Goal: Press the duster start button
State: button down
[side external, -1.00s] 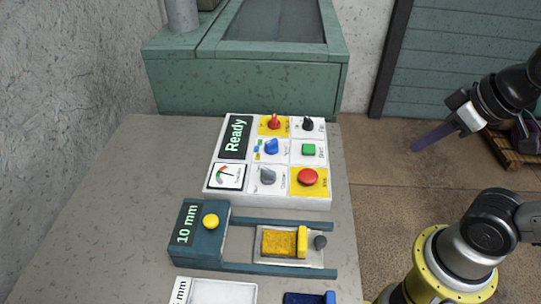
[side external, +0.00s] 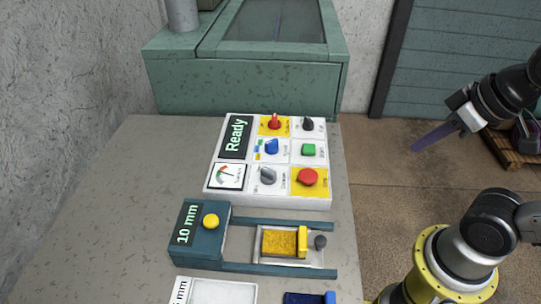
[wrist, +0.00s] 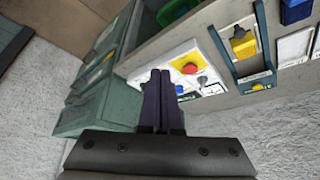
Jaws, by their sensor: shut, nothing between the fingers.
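A white control panel (side external: 213,195) lies on the table with a "Ready" display (side external: 236,137). The small labels are too blurred to read. My gripper (side external: 413,150) is shut and empty, in the air to the right of the panel, clear of the table. In the wrist view my shut fingers (wrist: 160,72) overlap the panel's near part. The red button (wrist: 190,68) and blue knob (wrist: 180,88) show there; the green button is hidden.
A blue slider unit (side external: 184,250) marked "10 mm" with a yellow block (side external: 278,244) stands in front of the panel. A green machine (side external: 250,88) stands behind the table. Blue and grey knobs and a red switch rise from the panel. The space between gripper and panel is free.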

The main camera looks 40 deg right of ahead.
jog(key=w+a+r+t+y, duration=0.3)
jog(key=w+a+r+t, duration=0.3)
jog(key=w, duration=0.4)
jog(key=m+g+h, duration=0.3)
jog(key=m+h, duration=0.1)
jog(key=m, duration=0.7)
send_over(311, 151)
notch_tip(311, 151, down, 10)
jog(key=shift+d+f, duration=0.1)
jog(key=shift+f, duration=4.3)
